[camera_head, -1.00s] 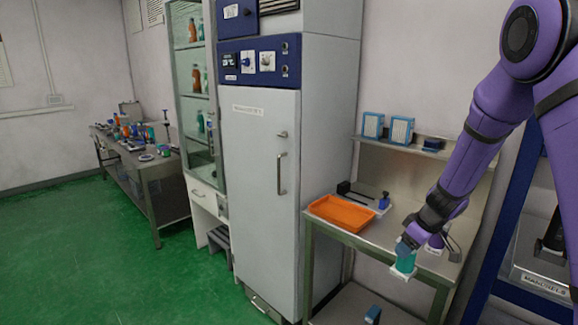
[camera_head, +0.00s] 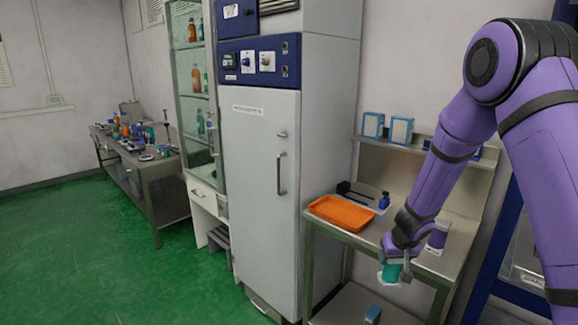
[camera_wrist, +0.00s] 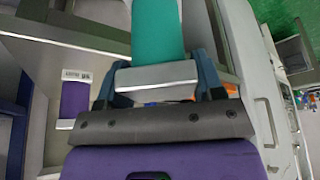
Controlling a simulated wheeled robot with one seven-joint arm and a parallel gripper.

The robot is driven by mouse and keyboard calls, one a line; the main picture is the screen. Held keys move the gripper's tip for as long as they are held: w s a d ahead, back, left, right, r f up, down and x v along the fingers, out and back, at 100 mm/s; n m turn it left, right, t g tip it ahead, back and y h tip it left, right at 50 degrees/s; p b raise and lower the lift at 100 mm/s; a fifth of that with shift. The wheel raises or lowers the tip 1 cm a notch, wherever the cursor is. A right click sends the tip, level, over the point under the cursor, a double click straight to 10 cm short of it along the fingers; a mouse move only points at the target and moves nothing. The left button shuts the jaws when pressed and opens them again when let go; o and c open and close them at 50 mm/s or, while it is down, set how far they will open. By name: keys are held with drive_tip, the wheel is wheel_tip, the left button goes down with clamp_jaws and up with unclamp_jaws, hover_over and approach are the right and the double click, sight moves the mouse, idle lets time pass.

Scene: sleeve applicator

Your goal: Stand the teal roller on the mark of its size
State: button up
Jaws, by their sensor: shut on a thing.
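The teal roller (camera_head: 391,271) hangs roughly upright in the head view, with a white end below. My gripper (camera_head: 395,257) is shut on it, seemingly just in front of the steel bench's (camera_head: 353,236) front edge. In the wrist view the teal roller (camera_wrist: 158,30) runs between the two blue fingers of my gripper (camera_wrist: 158,72), its white end towards the palm. A purple roller (camera_head: 437,239) stands on the right of the bench, beside my wrist; in the wrist view it (camera_wrist: 75,99) shows with a small white label. I cannot make out a mark for the teal roller.
An orange tray (camera_head: 342,213) lies on the bench's left, with a small blue-topped object (camera_head: 384,200) beside it. Two blue-and-white boxes (camera_head: 401,130) stand on the shelf above. A tall grey cabinet (camera_head: 262,180) closes off the left. A blue object (camera_head: 373,314) lies on the lower shelf.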

sight(397, 286)
drive_tip(key=shift+s+d+f, duration=0.2)
drive_tip(key=shift+s+f, duration=0.2)
drive_tip(key=shift+f, duration=0.25)
drive_tip(key=s+f, duration=0.1)
drive_tip(key=f, duration=0.1)
drive_tip(key=s+f, duration=0.2)
drive_tip(key=shift+s+a+f, duration=0.1)
drive_tip(key=shift+s+f, duration=0.05)
drive_tip(key=shift+s, duration=0.15)
drive_tip(key=shift+s+a+f, duration=0.2)
drive_tip(key=shift+s+f, duration=0.1)
drive_tip(key=shift+s, duration=0.05)
drive_tip(key=shift+a, duration=0.1)
drive_tip(key=shift+s+d, duration=0.15)
drive_tip(key=shift+d, duration=0.05)
